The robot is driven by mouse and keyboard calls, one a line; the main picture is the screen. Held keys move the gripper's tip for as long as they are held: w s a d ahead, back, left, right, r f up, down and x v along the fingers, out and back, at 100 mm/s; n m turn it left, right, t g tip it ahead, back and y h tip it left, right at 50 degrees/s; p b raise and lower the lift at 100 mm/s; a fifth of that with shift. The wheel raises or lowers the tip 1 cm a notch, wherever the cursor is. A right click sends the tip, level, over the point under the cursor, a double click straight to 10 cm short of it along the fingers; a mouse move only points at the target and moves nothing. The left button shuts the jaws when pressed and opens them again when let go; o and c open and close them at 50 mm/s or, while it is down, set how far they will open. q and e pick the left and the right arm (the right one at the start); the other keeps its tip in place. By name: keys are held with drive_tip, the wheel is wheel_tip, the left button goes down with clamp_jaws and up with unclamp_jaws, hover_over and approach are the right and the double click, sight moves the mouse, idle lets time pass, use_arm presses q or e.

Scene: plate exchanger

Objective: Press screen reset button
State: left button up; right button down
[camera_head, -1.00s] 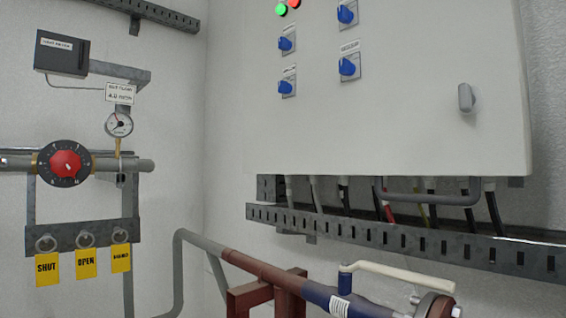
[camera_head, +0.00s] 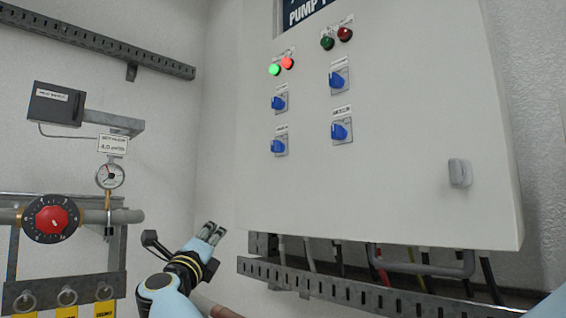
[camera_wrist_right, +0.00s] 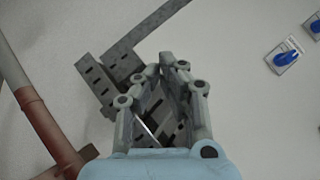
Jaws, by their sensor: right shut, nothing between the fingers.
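A grey control cabinet (camera_head: 400,190) hangs on the wall. A dark screen (camera_head: 305,14) reading "PUMP" shows in part at the top edge of the head view. Below it are lit green (camera_head: 274,69) and red (camera_head: 288,63) round fittings and a dark green (camera_head: 327,43) and dark red (camera_head: 345,34) pair. I cannot tell which is the screen reset button. My right gripper (camera_head: 213,230) is shut and empty, below and left of the cabinet front, apart from it. Its fingers also show in the right wrist view (camera_wrist_right: 168,62). My left gripper is not in view.
Blue rotary switches (camera_head: 338,80) sit under the round fittings. A grey handle (camera_head: 459,172) is on the cabinet's right. A slotted cable tray (camera_head: 380,298) runs below it. A red-knobbed valve (camera_head: 52,219) and gauge (camera_head: 110,176) are at left.

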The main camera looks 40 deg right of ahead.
sight(286, 63)
drive_tip(key=s+r+m+g+y+p, duration=0.1)
drive_tip(key=s+r+m, duration=0.3)
drive_tip(key=r, duration=0.9)
drive_tip(key=s+a+r+m+g+y+p, duration=0.1)
drive_tip(key=s+r+m, duration=0.3)
drive_tip(key=r+m, duration=0.5)
drive_tip(key=s+a+r+m+g+y+p, duration=0.1)
drive_tip(key=r+m, duration=0.5)
drive_tip(key=r, duration=1.1)
drive_tip(key=s+g+y+p, duration=0.1)
drive_tip(key=s+p, duration=0.1)
drive_tip(key=s, duration=0.1)
drive_tip(key=shift+r+m, duration=0.3)
drive_tip(key=shift+a, duration=0.1)
drive_tip(key=d, duration=0.8)
drive_tip(key=shift+w+d+p, duration=0.25)
drive_tip(key=shift+d+p, duration=0.1)
drive_tip(key=shift+d, duration=0.05)
drive_tip(key=shift+d, duration=0.15)
drive_tip(key=shift+d, duration=0.3)
